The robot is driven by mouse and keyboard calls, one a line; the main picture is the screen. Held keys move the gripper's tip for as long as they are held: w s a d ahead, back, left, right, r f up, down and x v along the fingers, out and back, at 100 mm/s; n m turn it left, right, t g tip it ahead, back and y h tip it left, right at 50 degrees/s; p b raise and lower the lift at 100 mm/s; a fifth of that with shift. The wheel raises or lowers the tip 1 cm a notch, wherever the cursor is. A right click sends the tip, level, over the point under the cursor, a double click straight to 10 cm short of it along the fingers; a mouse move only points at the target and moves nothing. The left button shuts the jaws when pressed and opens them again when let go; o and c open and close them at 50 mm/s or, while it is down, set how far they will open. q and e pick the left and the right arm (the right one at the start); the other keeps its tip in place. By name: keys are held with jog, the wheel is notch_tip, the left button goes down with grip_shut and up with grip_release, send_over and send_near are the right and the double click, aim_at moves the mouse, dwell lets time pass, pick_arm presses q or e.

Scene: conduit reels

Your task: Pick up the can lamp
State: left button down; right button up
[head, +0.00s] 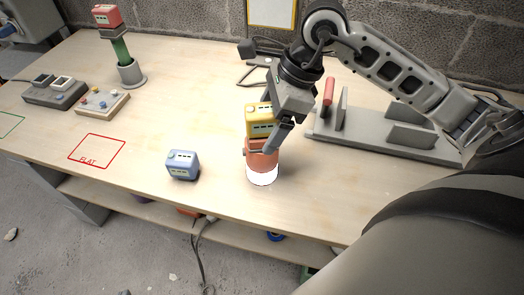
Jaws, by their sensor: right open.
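The can lamp (262,161) stands upright near the table's front edge, with an orange-red body and a glowing white lower part. A yellow block (258,120) with a small dark display is stacked above it, and a reddish part shows between them. My right gripper (268,145) reaches down from the upper right and is open. One dark finger crosses in front of the stack's right side, close to the lamp's top. The other finger is mostly hidden, and I cannot tell whether either touches. My left gripper is not in view.
A blue block (182,165) stands left of the lamp. A red outlined square marked FLAT (97,151) is empty. A green post (122,55) carries a red block (106,15). A grey fixture (385,143) with a red handle lies at right.

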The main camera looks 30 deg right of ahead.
jog(key=shift+x, duration=0.9)
jog(key=c, duration=1.6)
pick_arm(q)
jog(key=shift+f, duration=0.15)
pick_arm(e)
jog(key=shift+w, duration=0.1)
jog(key=shift+c, duration=0.2)
jog(key=shift+r, duration=0.2)
